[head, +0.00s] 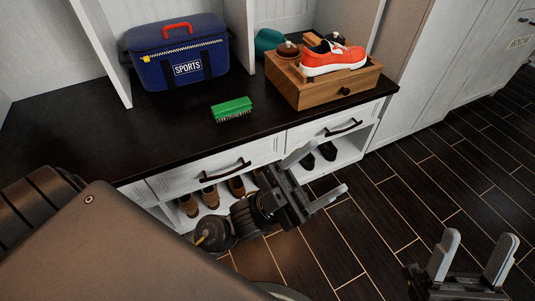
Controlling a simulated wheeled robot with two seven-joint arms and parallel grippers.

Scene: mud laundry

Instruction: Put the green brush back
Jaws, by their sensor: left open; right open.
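The green brush (232,109) lies bristles down on the dark bench top (165,135), near its front edge. A wooden box (322,91) with a small drawer stands to its right on the bench and carries an orange shoe (333,61). My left gripper (322,177) is open and empty in front of the bench drawers, below and to the right of the brush. My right gripper (476,258) is open and empty over the floor at the lower right. Neither gripper touches the brush.
A blue sports bag (178,54) stands at the back left of the bench. A teal item (268,41) and a brown round-topped item (287,49) are by the wooden box. Shoes (210,195) fill the cubbies below the drawers (222,167). The bench around the brush is clear.

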